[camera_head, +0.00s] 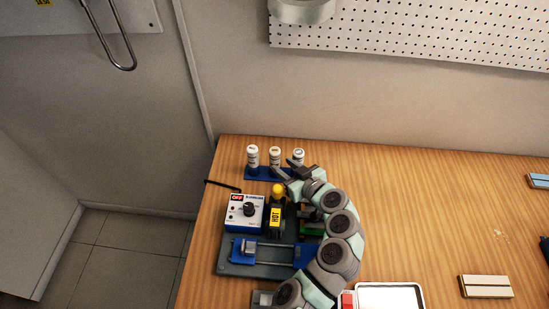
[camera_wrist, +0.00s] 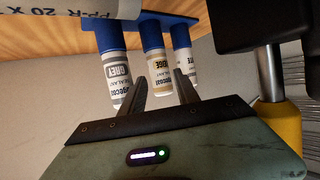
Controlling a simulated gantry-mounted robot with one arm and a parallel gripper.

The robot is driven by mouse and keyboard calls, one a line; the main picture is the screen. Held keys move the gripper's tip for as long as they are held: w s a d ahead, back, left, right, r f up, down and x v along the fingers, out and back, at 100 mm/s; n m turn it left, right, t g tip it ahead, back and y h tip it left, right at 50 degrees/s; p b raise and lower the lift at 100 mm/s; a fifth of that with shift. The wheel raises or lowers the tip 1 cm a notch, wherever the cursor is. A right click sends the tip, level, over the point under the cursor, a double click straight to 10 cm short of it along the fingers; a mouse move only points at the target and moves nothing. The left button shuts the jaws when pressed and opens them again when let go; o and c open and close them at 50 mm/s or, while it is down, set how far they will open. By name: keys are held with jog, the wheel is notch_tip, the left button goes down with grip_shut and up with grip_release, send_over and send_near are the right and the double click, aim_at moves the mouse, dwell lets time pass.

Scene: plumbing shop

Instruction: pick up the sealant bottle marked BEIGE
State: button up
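Three white sealant bottles stand in a row in a blue rack (camera_head: 256,174) at the back left of the table. In the wrist view they appear upside down. The bottle marked BEIGE (camera_wrist: 159,72) is the middle one, between the bottle marked GREY (camera_wrist: 115,76) and a third bottle (camera_wrist: 184,58) whose label is partly hidden. My gripper (camera_wrist: 163,85) is open, its two dark fingers on either side of the BEIGE bottle in that picture. I cannot tell whether they touch it.
In front of the rack stand a control box (camera_head: 249,211) marked OFF, a device (camera_head: 275,215) with a yellow HOT label, and a blue clamp fixture (camera_head: 243,250). A white tray (camera_head: 420,290) is at the front. The table to the right is mostly clear.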

aim_at(278, 160)
jog(key=shift+w+a+f, duration=0.2)
jog(key=shift+w+a, duration=0.1)
jog(key=shift+w, duration=0.1)
jog(key=x, duration=0.4)
jog(key=shift+w+r+p, duration=0.2)
jog(key=shift+r+p, duration=0.1)
jog(key=shift+p, duration=0.1)
jog(key=shift+w+a+f, duration=0.2)
jog(key=shift+w+a, duration=0.05)
jog(key=shift+w, duration=0.05)
jog(key=shift+c, duration=0.6)
grip_shut()
